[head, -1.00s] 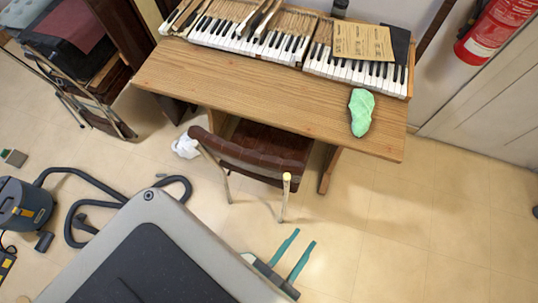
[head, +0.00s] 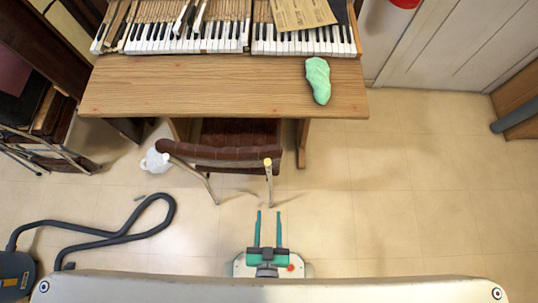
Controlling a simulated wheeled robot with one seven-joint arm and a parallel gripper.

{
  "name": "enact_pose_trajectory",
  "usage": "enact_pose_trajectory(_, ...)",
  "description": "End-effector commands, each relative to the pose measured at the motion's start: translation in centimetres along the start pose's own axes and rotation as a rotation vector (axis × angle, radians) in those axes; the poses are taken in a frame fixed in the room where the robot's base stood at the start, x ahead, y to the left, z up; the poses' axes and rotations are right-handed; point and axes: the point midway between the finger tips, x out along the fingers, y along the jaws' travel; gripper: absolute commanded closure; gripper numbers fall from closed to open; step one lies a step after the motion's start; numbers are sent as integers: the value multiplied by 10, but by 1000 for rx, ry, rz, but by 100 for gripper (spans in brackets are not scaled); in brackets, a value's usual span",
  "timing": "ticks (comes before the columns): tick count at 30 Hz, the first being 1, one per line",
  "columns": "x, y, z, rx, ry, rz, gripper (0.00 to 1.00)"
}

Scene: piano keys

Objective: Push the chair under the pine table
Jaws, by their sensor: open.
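The pine table (head: 220,88) stands at the top of the head view with piano keys on it. The chair (head: 215,155) has a brown padded seat and back with pale metal legs. Its seat is partly under the table's front edge, and its backrest stands out toward me, slightly angled. The table hides part of the seat. My gripper (head: 268,213) is low in front of the chair, its two teal fingers apart with nothing between them. The fingertips point at the chair's right rear leg, with a small gap seen from above.
A green cloth (head: 318,80) lies on the table's right end. A white crumpled object (head: 155,160) is on the floor left of the chair. A vacuum hose (head: 110,235) curls at the lower left. Floor on the right is clear.

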Motion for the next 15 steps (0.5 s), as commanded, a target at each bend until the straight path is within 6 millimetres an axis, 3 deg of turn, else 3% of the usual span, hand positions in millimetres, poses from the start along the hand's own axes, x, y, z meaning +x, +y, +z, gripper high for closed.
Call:
enact_pose_trajectory(1,16,0,28,2,-12,2,59)
enact_pose_trajectory(6,62,-1,114,5,-64,8,59)
enact_pose_trajectory(12,114,-1,196,6,-122,15,59)
enact_pose_trajectory(15,135,0,224,5,-146,18,59)
